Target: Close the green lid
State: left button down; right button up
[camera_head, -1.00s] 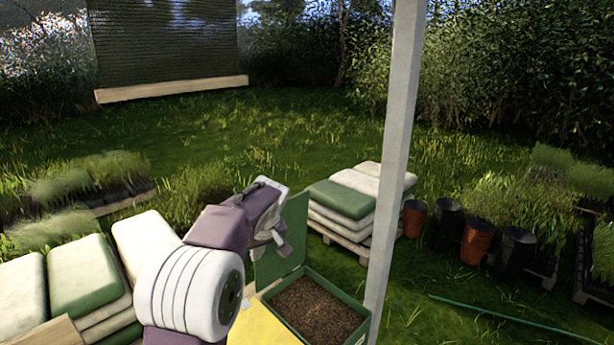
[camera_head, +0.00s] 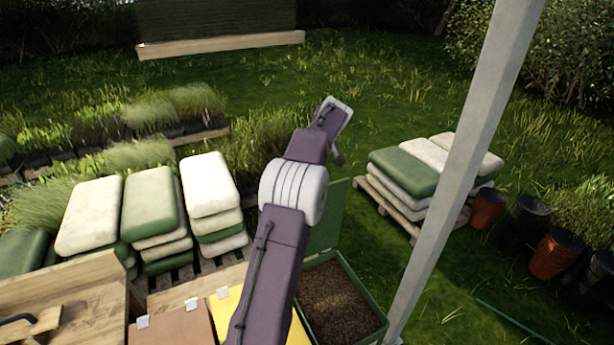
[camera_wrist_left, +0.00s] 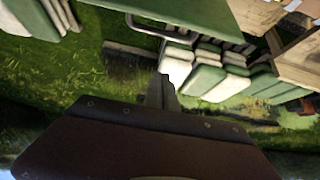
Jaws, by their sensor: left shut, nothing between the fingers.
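The green lid (camera_head: 328,222) stands open and upright at the back edge of a green box (camera_head: 372,300) filled with brown soil. My arm covers the lid's left part. My left gripper (camera_head: 339,157) shows small above and beyond the lid's top edge, apart from it in the picture. Its fingers (camera_wrist_left: 161,92) are shut and empty in the left wrist view. A flat green panel (camera_wrist_left: 185,10) at the top of that view looks like the lid. My right gripper is not in view.
A pale post (camera_head: 462,170) rises right of the box. Yellow (camera_head: 228,308) and brown (camera_head: 172,328) lidded boxes stand to its left. Stacked sacks (camera_head: 150,205) lie behind them, and more sacks (camera_head: 405,172) lie on a pallet behind right. Grass is open beyond.

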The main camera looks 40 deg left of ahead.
pick_arm(q)
jog(key=f+p, duration=0.1)
jog(key=f, duration=0.2)
jog(key=w+f+p, duration=0.1)
jog(key=f+p, duration=0.1)
jog(key=f, duration=0.1)
jog(key=a+f+p, duration=0.1)
jog(key=f+p, duration=0.1)
jog(key=f, duration=0.1)
jog(key=shift+w+f, duration=0.15)
jog(key=shift+w, duration=0.15)
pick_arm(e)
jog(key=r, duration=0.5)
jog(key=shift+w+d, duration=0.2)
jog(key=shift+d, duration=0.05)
pick_arm(q)
jog(key=shift+s+a+f, duration=0.1)
jog(key=shift+a, duration=0.15)
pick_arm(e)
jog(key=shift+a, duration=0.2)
